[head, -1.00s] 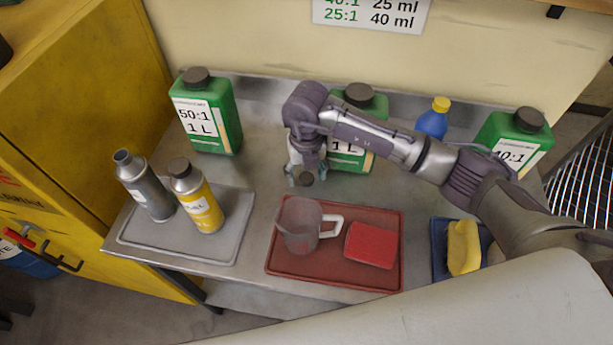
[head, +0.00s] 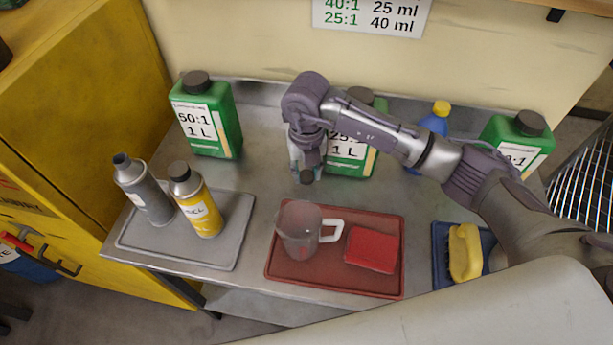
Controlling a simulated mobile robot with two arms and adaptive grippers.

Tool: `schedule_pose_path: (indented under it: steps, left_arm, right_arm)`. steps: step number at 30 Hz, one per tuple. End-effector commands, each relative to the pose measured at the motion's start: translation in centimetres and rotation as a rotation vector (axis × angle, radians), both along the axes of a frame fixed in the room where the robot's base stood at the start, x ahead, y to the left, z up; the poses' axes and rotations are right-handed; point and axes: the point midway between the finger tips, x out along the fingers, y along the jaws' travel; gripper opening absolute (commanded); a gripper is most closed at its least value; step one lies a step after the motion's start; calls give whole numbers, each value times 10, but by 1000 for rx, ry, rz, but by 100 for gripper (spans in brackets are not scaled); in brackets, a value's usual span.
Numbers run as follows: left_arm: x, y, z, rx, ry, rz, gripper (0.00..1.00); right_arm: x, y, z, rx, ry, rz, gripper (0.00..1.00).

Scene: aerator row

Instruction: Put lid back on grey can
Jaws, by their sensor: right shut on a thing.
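The grey can (head: 145,190) stands upright on the grey tray at the left, its narrow neck uncapped. My right gripper (head: 306,171) is above the bench, behind the clear jug and well to the right of the can. It is shut on a small dark lid (head: 306,178), which hangs below the fingertips. The fingers are partly hidden by the wrist. My left gripper is not in view.
A yellow can (head: 197,203) with a dark cap stands beside the grey can on the grey tray (head: 220,255). A clear jug (head: 298,232) and red sponge (head: 372,250) sit on a red tray (head: 335,287). Green jugs (head: 221,135) line the back.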

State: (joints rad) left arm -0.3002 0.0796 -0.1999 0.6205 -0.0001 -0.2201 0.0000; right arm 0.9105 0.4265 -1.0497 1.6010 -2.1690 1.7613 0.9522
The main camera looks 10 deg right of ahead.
Motion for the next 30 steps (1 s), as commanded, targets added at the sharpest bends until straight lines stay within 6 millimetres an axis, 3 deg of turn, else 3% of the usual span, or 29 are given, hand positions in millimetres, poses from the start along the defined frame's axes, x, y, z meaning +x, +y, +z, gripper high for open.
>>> schedule_pose_path:
  steps: [16, 24, 30]
  left_arm:
    - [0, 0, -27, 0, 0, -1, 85]
    - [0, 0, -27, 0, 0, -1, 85]
    - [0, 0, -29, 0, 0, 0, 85]
  right_arm:
    - [1, 0, 118, 0, -8, 2, 21]
    - [1, -1, 194, -3, -8, -1, 21]
    - [1, -1, 234, -1, -4, -2, 21]
